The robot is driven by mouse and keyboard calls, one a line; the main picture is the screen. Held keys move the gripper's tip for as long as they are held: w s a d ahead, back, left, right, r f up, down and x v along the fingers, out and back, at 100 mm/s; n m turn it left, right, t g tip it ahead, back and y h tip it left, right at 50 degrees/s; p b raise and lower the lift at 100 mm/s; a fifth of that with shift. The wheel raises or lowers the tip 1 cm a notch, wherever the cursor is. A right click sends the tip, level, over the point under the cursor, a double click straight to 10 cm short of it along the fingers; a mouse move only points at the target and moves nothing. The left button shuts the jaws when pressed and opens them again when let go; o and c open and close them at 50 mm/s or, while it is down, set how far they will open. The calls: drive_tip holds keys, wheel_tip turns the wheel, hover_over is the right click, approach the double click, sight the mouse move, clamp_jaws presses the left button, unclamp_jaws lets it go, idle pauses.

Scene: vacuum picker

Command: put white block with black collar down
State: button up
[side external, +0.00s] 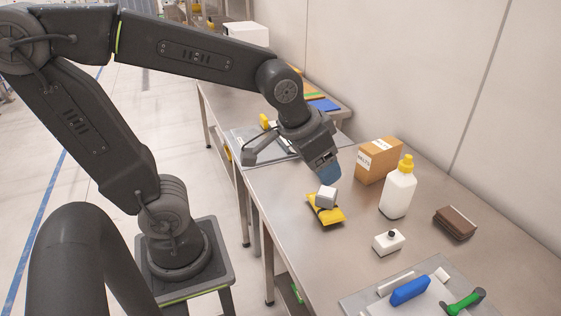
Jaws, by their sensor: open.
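A small white block with a black collar (388,242) sits on the metal bench top, in front of the white bottle. The black part shows on its top. My gripper (326,175) is well behind and to the left of it, pointing down, with a blue end. My gripper is open. Just below the blue end, a pale grey cube (327,197) rests on a yellow item (325,212). A contact between the blue end and the cube cannot be made out from this angle.
A cardboard box (380,160) and a white bottle with a yellow cap (398,192) stand right of my gripper. A brown block (454,223) lies farther right. A grey tray (365,305) with blue and green tools is at the front. Bench between them is clear.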

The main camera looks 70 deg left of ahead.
drive_tip(key=s+r, duration=0.1)
drive_tip(key=s, duration=0.6)
drive_tip(key=shift+s+a, duration=0.2)
drive_tip(key=shift+a, duration=0.1)
drive_tip(key=shift+r, duration=0.1)
idle(0.7)
